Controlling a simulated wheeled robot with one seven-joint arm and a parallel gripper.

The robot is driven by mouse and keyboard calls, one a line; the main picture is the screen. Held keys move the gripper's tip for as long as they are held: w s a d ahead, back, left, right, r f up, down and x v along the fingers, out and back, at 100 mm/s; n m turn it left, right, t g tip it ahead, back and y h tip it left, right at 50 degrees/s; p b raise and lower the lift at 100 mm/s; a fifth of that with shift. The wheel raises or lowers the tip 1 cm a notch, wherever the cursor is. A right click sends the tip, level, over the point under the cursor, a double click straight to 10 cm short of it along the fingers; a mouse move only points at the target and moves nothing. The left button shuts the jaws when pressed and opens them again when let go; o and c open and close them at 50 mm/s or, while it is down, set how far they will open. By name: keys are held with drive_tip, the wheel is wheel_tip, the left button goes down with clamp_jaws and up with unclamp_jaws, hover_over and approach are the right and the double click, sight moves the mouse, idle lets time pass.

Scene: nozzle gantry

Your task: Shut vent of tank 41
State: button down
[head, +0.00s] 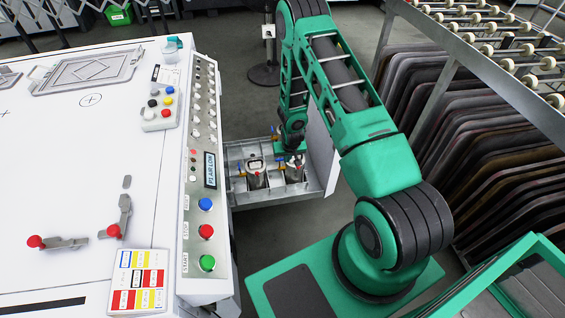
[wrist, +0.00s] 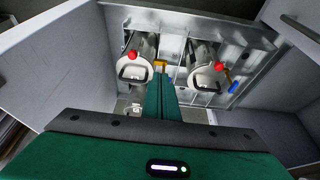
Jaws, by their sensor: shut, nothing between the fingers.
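Two metal tanks stand in the open grey tray at the side of the machine. In the head view they are the left tank (head: 257,180) and the right tank (head: 295,174). In the wrist view two tanks show, one at left (wrist: 136,68) and one at right (wrist: 204,72), each with a red knob, the left knob (wrist: 132,54) and the right knob (wrist: 219,66). A yellow lever (wrist: 160,65) is between them; a blue-ended lever (wrist: 233,87) is at right. No tank number is readable. My gripper (wrist: 166,78) is shut and empty, its fingertips near the yellow lever; contact cannot be told.
The tray's walls (head: 262,199) surround the tanks closely. The white machine (head: 100,180) with its button panel (head: 202,170) stands left of the tray. A rack of dark sheets (head: 500,180) is at right. Grey floor shows behind the tray.

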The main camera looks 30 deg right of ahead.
sight(282, 160)
drive_tip(key=shift+a+f, duration=0.2)
drive_tip(key=shift+f, duration=0.4)
drive_tip(key=w+d+f, duration=0.2)
drive_tip(key=w+f, duration=0.5)
drive_tip(key=f, duration=0.2)
drive_tip(key=shift+w+d+f, duration=0.15)
drive_tip(key=shift+w, duration=0.05)
idle(0.4)
